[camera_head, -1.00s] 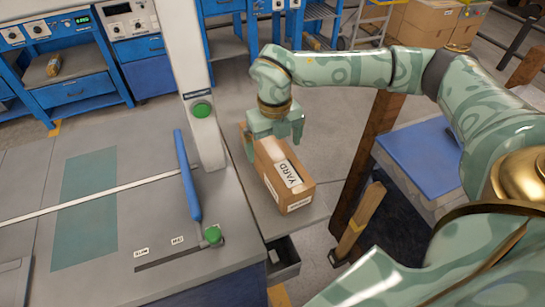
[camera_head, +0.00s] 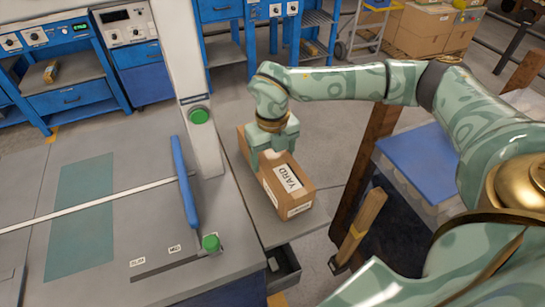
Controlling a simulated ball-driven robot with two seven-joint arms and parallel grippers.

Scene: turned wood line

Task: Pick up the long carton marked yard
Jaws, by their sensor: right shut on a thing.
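The long carton marked YARD (camera_head: 298,197) is a brown cardboard box with a white label on top and another on its near end. It lies on the narrow grey shelf (camera_head: 262,222) at the right side of the bench. My right gripper (camera_head: 272,155) comes down over the carton's far half and is shut on it. The fingertips are partly hidden against the carton. I cannot tell whether the carton is clear of the shelf. My left gripper is not in view.
The grey bench (camera_head: 110,230) with a blue lever (camera_head: 184,182) and green knobs stands to the left. A white post (camera_head: 182,80) rises just left of the carton. A wooden post (camera_head: 365,165) and a blue-topped bin (camera_head: 418,158) stand to the right.

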